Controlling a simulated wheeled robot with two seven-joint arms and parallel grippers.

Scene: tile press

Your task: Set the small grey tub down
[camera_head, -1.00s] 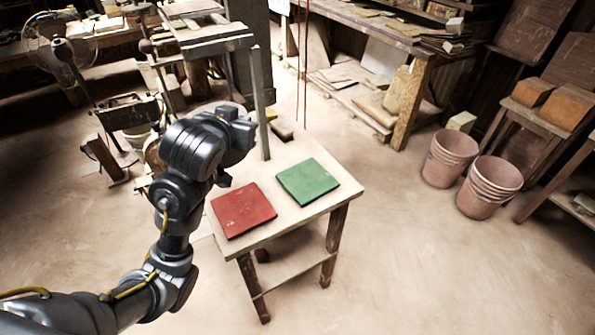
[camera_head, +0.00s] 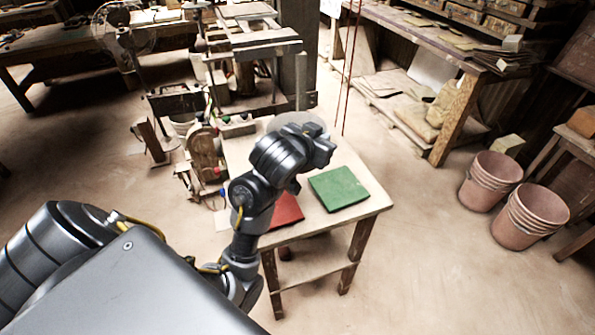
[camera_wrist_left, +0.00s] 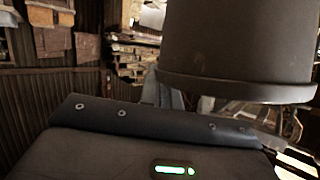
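The small grey tub (camera_wrist_left: 240,45) fills the upper right of the left wrist view, close in front of my left gripper (camera_wrist_left: 175,98). In the head view, a pale rounded part of the tub (camera_head: 300,119) shows just behind the gripper (camera_head: 318,150), in front of the press post. The left gripper appears shut on the tub, holding it above the table (camera_head: 370,200); the finger contact is mostly hidden. My right gripper is not in view.
A green tile (camera_head: 338,188) lies on the table. A red tile (camera_head: 286,211) beside it is partly covered by my arm. The press (camera_head: 255,45) stands at the table's back left. Stacked pink buckets (camera_head: 530,215) stand on the floor at right.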

